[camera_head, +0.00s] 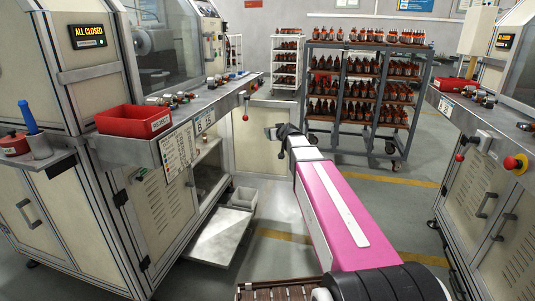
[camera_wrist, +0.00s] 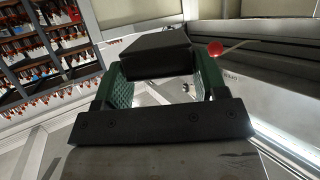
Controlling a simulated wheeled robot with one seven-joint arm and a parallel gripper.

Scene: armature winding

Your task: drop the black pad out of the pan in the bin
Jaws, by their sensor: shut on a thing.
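In the wrist view, a black pad (camera_wrist: 157,52) sits between the green-faced fingers of my gripper (camera_wrist: 163,78), which is shut on it. In the head view, my gripper (camera_head: 273,132) is at the end of my outstretched arm, in front of the left machine's cabinet; the pad is too small to tell apart from it there. A shallow pale metal pan (camera_head: 215,238) is low by the left machine, below and left of my gripper. A small grey bin (camera_head: 243,198) stands at the pan's far right end. My gripper is above and apart from both.
A red labelled box (camera_head: 134,121) sits on the left machine's ledge. A red ball-ended lever (camera_head: 245,117) juts from that ledge near my gripper; a red ball also shows in the wrist view (camera_wrist: 215,48). A rack of parts (camera_head: 367,90) stands behind. The right machine (camera_head: 490,180) lines the other side.

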